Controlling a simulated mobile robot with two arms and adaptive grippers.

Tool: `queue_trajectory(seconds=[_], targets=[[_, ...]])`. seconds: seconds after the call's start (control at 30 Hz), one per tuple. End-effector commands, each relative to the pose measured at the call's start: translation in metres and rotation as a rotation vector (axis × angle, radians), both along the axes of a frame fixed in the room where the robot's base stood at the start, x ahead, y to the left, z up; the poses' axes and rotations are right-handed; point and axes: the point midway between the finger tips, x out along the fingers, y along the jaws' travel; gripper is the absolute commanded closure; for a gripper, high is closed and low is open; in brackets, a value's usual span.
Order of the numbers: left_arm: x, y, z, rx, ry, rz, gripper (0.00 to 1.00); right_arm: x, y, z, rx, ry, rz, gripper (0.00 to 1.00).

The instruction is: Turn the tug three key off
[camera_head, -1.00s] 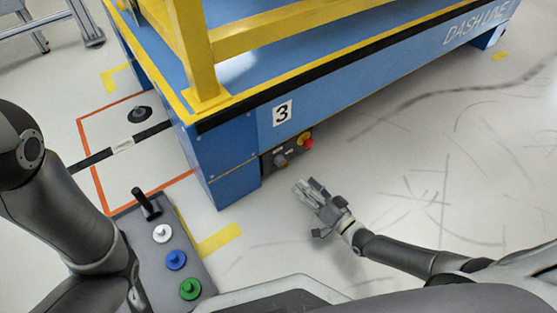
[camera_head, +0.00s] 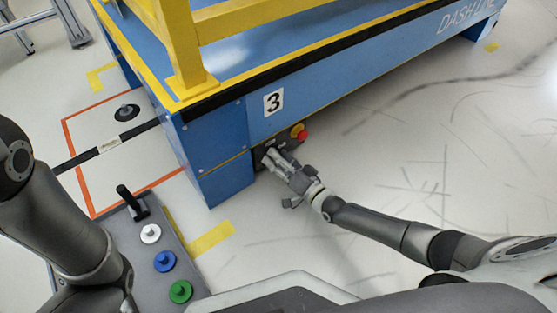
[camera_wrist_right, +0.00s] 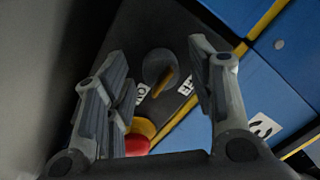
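The blue tug marked 3 (camera_head: 225,135) stands ahead with a dark control panel low on its side. In the right wrist view the panel (camera_wrist_right: 190,30) carries a round grey key switch (camera_wrist_right: 158,64) with a tan bar, beside ON and OFF labels. The bar seems to lie between the two labels; its exact setting is unclear. My right gripper (camera_head: 271,155) is at the panel and hides the switch in the head view. In the wrist view this gripper (camera_wrist_right: 156,58) is open, its fingers on either side of the switch, apart from it. My left gripper is out of view.
A red stop button on a yellow base (camera_head: 301,133) sits beside the switch; it also shows in the wrist view (camera_wrist_right: 137,143). A grey console (camera_head: 188,268) with a black lever and white, blue and green buttons stands lower left. The floor at right is clear.

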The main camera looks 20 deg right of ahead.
Motion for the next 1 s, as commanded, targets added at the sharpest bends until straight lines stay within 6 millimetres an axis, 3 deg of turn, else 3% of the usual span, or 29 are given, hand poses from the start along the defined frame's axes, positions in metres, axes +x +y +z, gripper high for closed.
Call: queue_trajectory(seconds=[0.03,0.33,0.67,1.0], targets=[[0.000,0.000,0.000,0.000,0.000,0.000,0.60,0.000,0.000,0.000,0.000,0.000,0.000,0.58],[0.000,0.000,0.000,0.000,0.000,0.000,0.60,0.000,0.000,0.000,0.000,0.000,0.000,0.94],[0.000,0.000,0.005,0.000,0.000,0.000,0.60,0.000,0.000,0.001,-0.051,-0.018,-0.001,0.94],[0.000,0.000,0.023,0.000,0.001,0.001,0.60,0.000,-0.001,0.002,-0.280,-0.099,-0.002,0.94]])
